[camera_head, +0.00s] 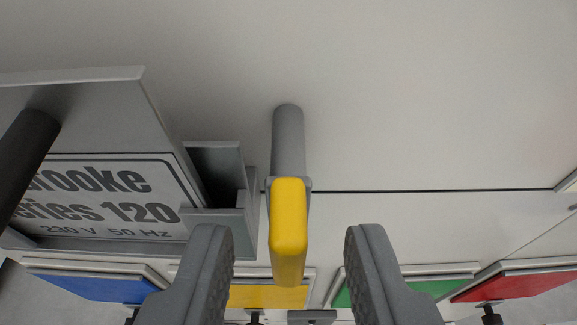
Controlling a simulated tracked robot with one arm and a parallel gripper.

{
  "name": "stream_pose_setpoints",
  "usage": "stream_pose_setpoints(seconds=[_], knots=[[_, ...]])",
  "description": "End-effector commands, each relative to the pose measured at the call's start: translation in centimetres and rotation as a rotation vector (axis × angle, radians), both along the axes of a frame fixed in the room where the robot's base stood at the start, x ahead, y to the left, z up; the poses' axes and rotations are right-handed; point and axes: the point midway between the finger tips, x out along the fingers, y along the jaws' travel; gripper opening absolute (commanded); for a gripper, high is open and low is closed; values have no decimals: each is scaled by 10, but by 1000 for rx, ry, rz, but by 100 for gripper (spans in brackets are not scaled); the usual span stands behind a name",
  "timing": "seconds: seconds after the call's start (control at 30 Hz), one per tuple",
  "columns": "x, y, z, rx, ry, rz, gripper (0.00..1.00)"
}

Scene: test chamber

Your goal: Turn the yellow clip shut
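The yellow clip (289,220) is a rounded yellow handle at the middle of the view. It sits on a grey bracket at the end of a grey cylindrical rod (289,140) on the pale panel. Its lower end points toward the bottom of the picture. My gripper (288,245) is open, with one grey finger on each side of the clip. Gaps show between the clip and both fingers, so neither appears to touch it.
Left of the clip are a grey latch-like bracket (222,215) and a box with a printed label (95,200). Below are blue (95,288), yellow (265,297), green (430,289) and red (515,286) panels. The pale panel (440,100) at upper right is clear.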

Motion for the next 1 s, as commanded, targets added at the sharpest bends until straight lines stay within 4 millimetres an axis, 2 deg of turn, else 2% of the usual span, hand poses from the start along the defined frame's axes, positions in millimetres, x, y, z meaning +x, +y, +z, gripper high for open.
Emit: stream_pose_setpoints(seconds=[0.1,0.3,0.67,0.7,0.8,0.87,0.9,1.0], knots=[[13,0,-6,-1,2,0,33],[25,0,-9,0,-3,0,33],[28,1,-11,0,-3,1,33],[28,1,-11,0,-3,1,27],[28,1,-11,0,-3,1,0],[28,1,-11,0,-2,1,0],[28,8,-11,-3,-3,2,0],[28,4,-11,3,-2,2,0]])
